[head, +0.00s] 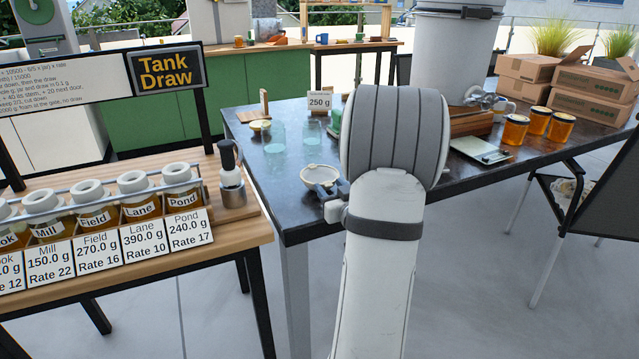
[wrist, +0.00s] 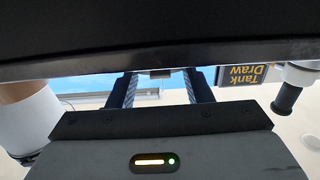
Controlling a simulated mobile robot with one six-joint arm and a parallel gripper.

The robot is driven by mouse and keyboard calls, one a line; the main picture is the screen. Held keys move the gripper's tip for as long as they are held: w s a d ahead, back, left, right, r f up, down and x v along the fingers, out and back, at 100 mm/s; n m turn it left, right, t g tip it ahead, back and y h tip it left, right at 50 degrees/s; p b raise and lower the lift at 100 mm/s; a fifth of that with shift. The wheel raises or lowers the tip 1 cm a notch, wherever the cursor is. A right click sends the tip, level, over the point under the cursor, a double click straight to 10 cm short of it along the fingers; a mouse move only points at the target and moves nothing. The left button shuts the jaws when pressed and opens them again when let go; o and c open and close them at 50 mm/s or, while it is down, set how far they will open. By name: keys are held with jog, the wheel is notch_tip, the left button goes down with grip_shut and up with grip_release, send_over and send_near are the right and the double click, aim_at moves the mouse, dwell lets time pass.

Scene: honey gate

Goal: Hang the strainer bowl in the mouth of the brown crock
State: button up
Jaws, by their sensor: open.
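A small pale bowl (head: 321,175), which looks like the strainer bowl, sits at the near left edge of the dark table in the head view. My gripper (head: 331,190) is just in front of it, with dark fingers at the bowl's near side; I cannot tell whether they touch it. In the wrist view my gripper (wrist: 162,88) has its two fingers apart, with a small grey piece showing between them that I cannot identify. I cannot make out the brown crock; my arm covers the middle of the table.
Honey jars (head: 537,121) and a scale (head: 480,149) are at right. The wooden stand (head: 240,212) with labelled jars is at left. A large dark shape (wrist: 160,30) fills the top of the wrist view.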

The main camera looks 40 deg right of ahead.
jog(key=shift+c, duration=0.3)
grip_shut()
notch_tip(320, 180, up, 10)
jog(key=p, duration=0.3)
dwell(0.3)
